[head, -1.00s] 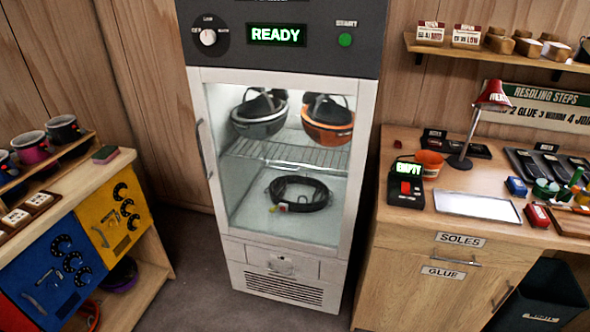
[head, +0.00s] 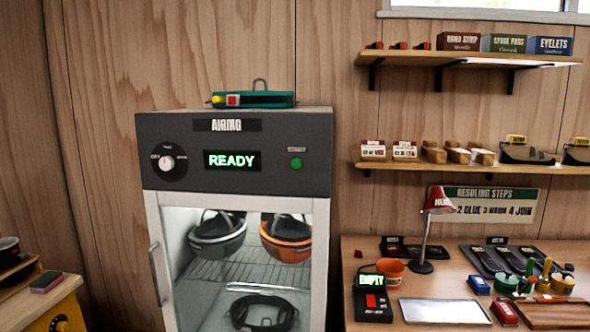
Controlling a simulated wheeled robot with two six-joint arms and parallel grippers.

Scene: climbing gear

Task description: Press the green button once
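The green button (head: 296,163) is a small round button on the right side of the dark control panel (head: 270,181) of the airing cabinet (head: 148,215). A small label sits just above it. Left of it, a display (head: 231,160) reads READY in green, and a white dial (head: 166,163) is at the panel's left. The cabinet's glass door is shut, with a grey helmet (head: 218,240) and an orange helmet (head: 288,247) on the rack behind it. Neither of my grippers shows in the head view.
A teal item (head: 266,99) lies on top of the cabinet. To the right stands a workbench (head: 362,243) with a red lamp (head: 439,202), a device (head: 372,300) reading EMPTY and an orange cup (head: 391,271). Shelves hang above it. Nothing blocks the view of the panel.

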